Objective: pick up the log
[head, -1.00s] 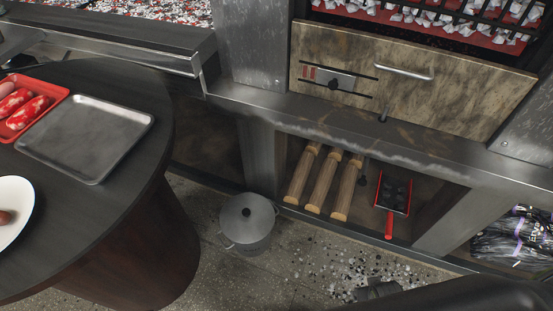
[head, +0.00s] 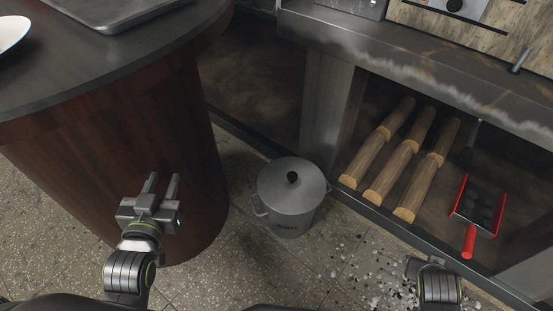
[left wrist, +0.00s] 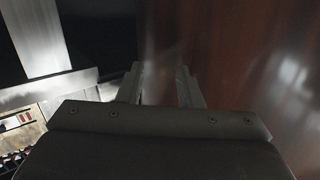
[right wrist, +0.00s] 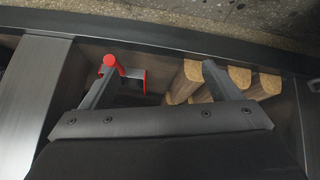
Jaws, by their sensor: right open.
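Several brown logs (head: 364,163) with pale cut ends lie in three rows in the low opening under the grill in the head view. Their ends also show in the right wrist view (right wrist: 185,78), at right of centre. My right gripper (right wrist: 160,80) is open and empty, with its right finger overlapping the logs in that view and its left finger beside the red scoop. Its depth from them is hard to tell. In the head view only part of the right arm shows, at the bottom right. My left gripper (head: 162,181) is open and empty in front of the dark wooden table base.
A red scoop (head: 469,240) with dark lumps lies right of the logs. A lidded grey metal pot (head: 291,207) stands on the floor left of the opening. The round table (head: 105,66) is at left. White and black bits litter the floor near the right arm.

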